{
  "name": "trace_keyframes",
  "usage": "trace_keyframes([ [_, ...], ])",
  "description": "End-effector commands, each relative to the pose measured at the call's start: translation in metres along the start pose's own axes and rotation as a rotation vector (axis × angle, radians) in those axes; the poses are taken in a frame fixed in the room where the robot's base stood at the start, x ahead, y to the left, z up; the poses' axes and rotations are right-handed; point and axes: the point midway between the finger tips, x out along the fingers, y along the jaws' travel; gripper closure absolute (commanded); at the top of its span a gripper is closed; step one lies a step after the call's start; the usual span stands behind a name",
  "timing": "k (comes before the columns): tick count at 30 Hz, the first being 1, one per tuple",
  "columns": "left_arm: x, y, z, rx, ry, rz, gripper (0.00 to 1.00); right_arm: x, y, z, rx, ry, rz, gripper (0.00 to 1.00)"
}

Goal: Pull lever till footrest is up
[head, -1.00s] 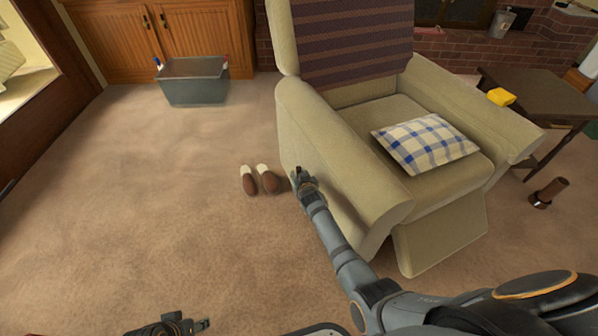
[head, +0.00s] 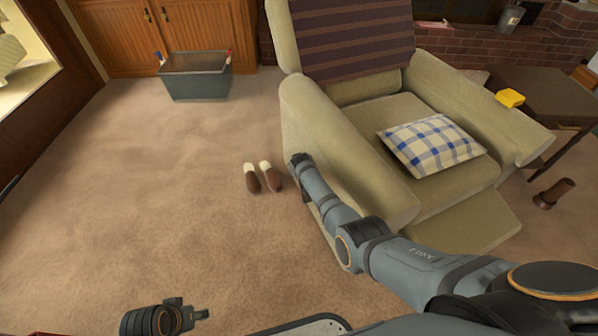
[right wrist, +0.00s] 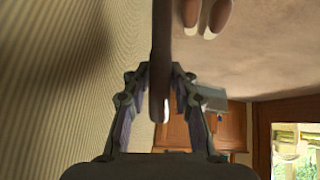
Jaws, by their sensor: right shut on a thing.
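The beige recliner armchair (head: 345,150) stands at the centre right of the head view. Its footrest (head: 465,225) is swung out at the front and slopes forward from the seat. The lever (right wrist: 161,30) is a dark brown bar beside the chair's ribbed side in the right wrist view. My right gripper (right wrist: 160,72) is shut on the lever, with a finger on each side. In the head view, my right gripper (head: 299,160) is by the chair's left side, and the lever is mostly hidden there. My left gripper (head: 198,313) is low over the carpet, away from the chair; its jaws are unclear.
Slippers (head: 262,177) lie on the carpet just left of the chair. A grey bin (head: 195,82) stands by the wooden cabinet (head: 155,35). A checked pillow (head: 432,145) lies on the seat. A side table (head: 550,97) is to the right. The left carpet is clear.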

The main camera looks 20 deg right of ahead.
Motion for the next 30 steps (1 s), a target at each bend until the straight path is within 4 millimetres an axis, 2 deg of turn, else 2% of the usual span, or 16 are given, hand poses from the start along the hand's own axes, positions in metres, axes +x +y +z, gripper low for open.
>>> trace_keyframes([
  [17,0.0052,0.0018,-0.0004,-0.001,0.024,0.008,0.60,0.0020,-0.0041,-0.0054,-0.002,-0.018,-0.004,1.00],
  [18,0.0051,0.0018,-0.0004,-0.001,0.024,0.008,0.60,0.0019,-0.0043,-0.0055,-0.002,-0.018,-0.005,0.78],
  [24,0.0052,0.0017,-0.0003,-0.001,0.023,0.008,0.60,0.0022,-0.0032,-0.0047,-0.003,-0.019,-0.003,0.51],
  [30,0.0053,0.0016,-0.0001,0.000,0.023,0.007,0.60,0.0027,-0.0020,-0.0036,-0.004,-0.021,-0.001,0.51],
])
